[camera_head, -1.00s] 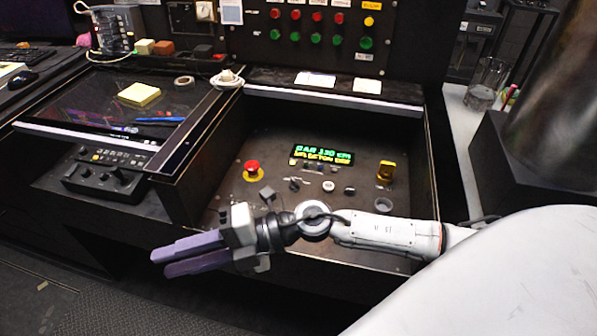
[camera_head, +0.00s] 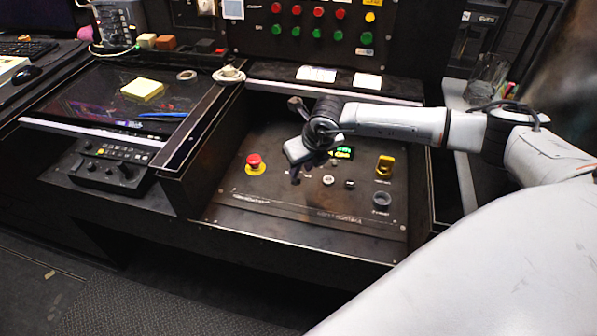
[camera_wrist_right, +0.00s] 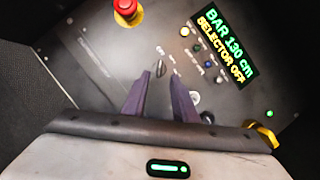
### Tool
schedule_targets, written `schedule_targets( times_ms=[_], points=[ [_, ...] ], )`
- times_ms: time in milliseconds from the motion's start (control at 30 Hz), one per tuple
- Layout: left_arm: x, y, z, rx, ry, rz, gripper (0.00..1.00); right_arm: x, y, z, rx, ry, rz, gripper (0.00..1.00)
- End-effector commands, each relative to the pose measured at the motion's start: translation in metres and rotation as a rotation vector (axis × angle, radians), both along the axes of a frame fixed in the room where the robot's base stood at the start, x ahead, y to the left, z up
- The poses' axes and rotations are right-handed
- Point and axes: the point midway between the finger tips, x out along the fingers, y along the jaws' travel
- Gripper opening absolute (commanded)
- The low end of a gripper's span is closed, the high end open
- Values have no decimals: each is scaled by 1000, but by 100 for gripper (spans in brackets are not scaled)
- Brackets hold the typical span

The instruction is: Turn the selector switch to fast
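The control panel (camera_head: 300,208) has a display (camera_wrist_right: 226,47) reading "BAR 130 cm" and "SELECTOR OFF" in the right wrist view. A small black knob (camera_wrist_right: 161,67), apparently the selector switch, has small marks around it. My right gripper (camera_wrist_right: 160,80) is open, with its two purple fingers pointing at the panel and the knob showing between and just beyond their tips. I cannot tell if they touch it. In the head view my right gripper (camera_head: 296,175) hangs over the panel's middle and hides the knob and part of the display. My left gripper is not in view.
A red emergency button (camera_head: 254,162) on a yellow base is left of the gripper. A yellow switch (camera_head: 385,164) and a dark round knob (camera_head: 381,199) are at the right. Raised walls bound the panel's sides.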

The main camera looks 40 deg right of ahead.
Motion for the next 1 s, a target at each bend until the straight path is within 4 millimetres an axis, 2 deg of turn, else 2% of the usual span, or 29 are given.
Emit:
schedule_targets(
  times_ms=[100, 233, 633, 800, 1000],
  points=[
    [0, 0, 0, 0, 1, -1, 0, 7, 0, -19, 1, 1, 0, 26],
    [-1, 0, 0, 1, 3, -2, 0, 13, 0, -32, 2, 1, 1, 26],
    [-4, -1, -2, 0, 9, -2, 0, 16, 0, -39, 2, 0, 2, 26],
    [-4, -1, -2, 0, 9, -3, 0, 16, 0, -39, 1, 0, 2, 0],
    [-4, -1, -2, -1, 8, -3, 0, 15, -1, -39, 2, 0, -1, 0]
  ],
)
